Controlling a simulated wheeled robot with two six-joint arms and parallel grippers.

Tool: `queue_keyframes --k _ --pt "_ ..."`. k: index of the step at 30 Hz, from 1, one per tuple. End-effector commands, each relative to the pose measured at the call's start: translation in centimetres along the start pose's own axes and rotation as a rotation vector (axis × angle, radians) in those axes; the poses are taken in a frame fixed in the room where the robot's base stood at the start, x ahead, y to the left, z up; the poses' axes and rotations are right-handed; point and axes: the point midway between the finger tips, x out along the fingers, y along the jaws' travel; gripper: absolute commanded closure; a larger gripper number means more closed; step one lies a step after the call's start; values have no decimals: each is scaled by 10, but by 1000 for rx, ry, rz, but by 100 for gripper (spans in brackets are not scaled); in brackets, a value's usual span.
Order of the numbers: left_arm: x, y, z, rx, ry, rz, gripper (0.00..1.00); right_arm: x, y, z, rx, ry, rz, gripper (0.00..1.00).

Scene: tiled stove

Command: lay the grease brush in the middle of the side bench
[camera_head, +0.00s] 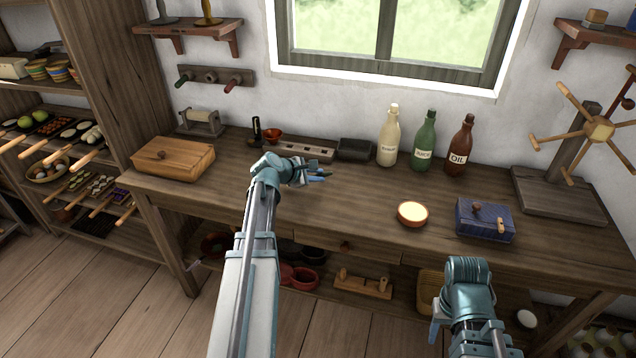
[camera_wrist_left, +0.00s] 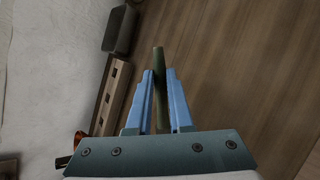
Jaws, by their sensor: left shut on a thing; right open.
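My left gripper (camera_head: 318,174) is over the wooden side bench (camera_head: 345,208), left of its middle. In the left wrist view its blue fingers (camera_wrist_left: 160,88) are shut on a thin dark green stick, which I take to be the handle of the grease brush (camera_wrist_left: 159,60). The stick points away from the wrist above the brown bench top. The brush's bristles cannot be made out, and I cannot tell its height over the wood. My right gripper (camera_head: 436,322) is open, low in front of the bench, partly hidden by its own arm.
Cream, green and brown bottles (camera_head: 424,142) stand at the back. A slotted wooden rack (camera_head: 305,151) and dark tray (camera_head: 354,149) stand left of them. A small bowl (camera_head: 412,213) and blue box (camera_head: 484,219) lie right. A wooden box (camera_head: 173,159) stands left. The bench's centre is bare.

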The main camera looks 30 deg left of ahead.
Motion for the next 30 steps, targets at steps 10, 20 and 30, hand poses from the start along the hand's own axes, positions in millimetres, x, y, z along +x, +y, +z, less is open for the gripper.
queue_keyframes --k 10,20,30 --pt "4 -4 -5 -1 1 1 100 8 -1 0 0 0 0 50" --pt "5 -6 -6 -1 1 1 51 10 -1 -1 0 0 0 50" --pt "0 -3 -3 -1 1 1 51 4 0 0 0 0 0 50"
